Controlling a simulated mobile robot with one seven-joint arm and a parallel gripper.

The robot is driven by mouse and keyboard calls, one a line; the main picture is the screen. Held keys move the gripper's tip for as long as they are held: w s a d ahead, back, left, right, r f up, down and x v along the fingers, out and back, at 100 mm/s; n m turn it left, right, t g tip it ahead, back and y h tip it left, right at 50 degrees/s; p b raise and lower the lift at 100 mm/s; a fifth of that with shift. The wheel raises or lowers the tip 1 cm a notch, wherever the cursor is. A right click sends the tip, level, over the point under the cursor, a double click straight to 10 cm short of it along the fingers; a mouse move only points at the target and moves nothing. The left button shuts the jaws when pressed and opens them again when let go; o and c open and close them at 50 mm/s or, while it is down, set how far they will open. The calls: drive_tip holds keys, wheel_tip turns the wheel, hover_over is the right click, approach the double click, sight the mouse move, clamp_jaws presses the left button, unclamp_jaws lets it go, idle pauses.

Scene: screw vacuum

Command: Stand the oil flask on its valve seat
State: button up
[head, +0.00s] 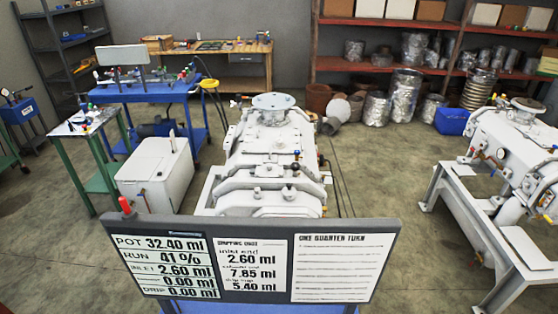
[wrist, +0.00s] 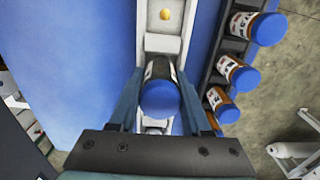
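An oil flask (wrist: 160,98) with a blue cap and a dark label is in the middle of the wrist view, cap toward the camera. My gripper (wrist: 161,72) has one finger on each side of it, closed in against its body. The flask is over a pale, narrow fixture (wrist: 163,44) with a round orange-yellow spot (wrist: 165,14); I take this to be the valve seat area. Whether the flask's base touches it is hidden. The head view does not show my gripper, and I cannot make out this flask there.
Several similar blue-capped flasks (wrist: 233,73) stand in a dark rack right of the fixture, close to my right finger. A blue surface (wrist: 95,60) lies to the left. The head view shows a white pump (head: 262,150) behind a readout board (head: 250,262).

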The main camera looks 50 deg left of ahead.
drive_tip(key=o, duration=0.4)
wheel_tip(320, 180, up, 12)
drive_tip(key=shift+r, duration=0.2)
idle(0.4)
